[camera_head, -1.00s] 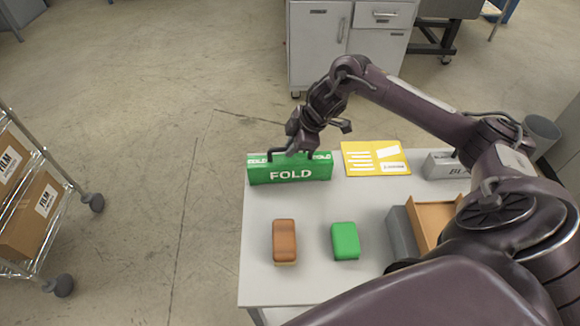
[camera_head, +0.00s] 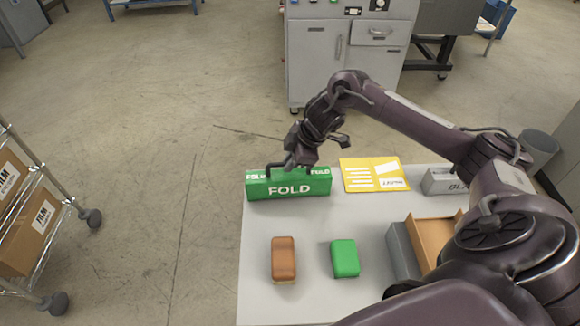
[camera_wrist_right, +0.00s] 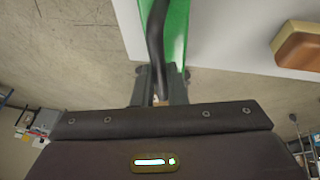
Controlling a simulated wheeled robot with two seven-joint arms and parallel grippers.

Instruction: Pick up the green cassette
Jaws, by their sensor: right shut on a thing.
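The green cassette (camera_head: 289,187), a long box marked FOLD with a dark handle on top, is at the far left corner of the pale table. My right gripper (camera_head: 300,158) is right above it, shut on its handle. In the right wrist view the dark handle (camera_wrist_right: 157,45) runs between the fingers (camera_wrist_right: 158,92), with the green cassette (camera_wrist_right: 178,30) behind it. The fingertips are partly hidden in the head view. I cannot tell any gap between cassette and table. My left gripper is not in view.
On the table (camera_head: 310,300) are a brown block (camera_head: 284,258), a green block (camera_head: 345,258), a yellow sheet (camera_head: 373,174), a grey cassette (camera_head: 440,181) and an open tan tray (camera_head: 436,240). A cart with boxes (camera_head: 25,235) stands left. Floor between is clear.

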